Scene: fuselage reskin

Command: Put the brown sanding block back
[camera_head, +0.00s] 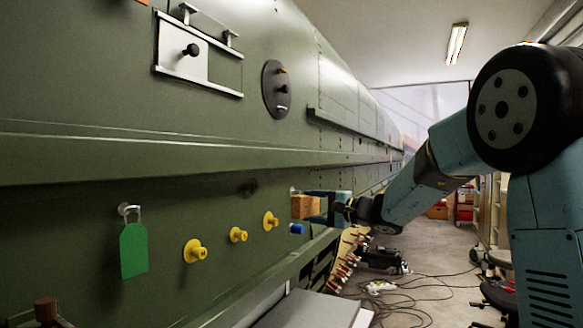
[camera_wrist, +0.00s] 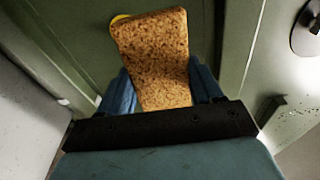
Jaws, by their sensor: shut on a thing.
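The brown sanding block (camera_head: 306,206) is a speckled brown brick held at the end of my arm, close to the green fuselage wall. In the wrist view the sanding block (camera_wrist: 155,60) fills the middle, tilted slightly, between two blue fingers. My gripper (camera_head: 322,206) is shut on it; it also shows in the wrist view (camera_wrist: 162,92). The block is held in front of the wall, below the long ledge and right of the yellow knobs. Whether it touches the wall, I cannot tell.
Yellow knobs (camera_head: 238,235) and a blue peg (camera_head: 297,229) stick out of the wall (camera_head: 70,80). A green tag (camera_head: 133,250) hangs from a hook. A grey surface (camera_head: 310,310) lies below. Cables (camera_head: 400,305) cover the floor at right.

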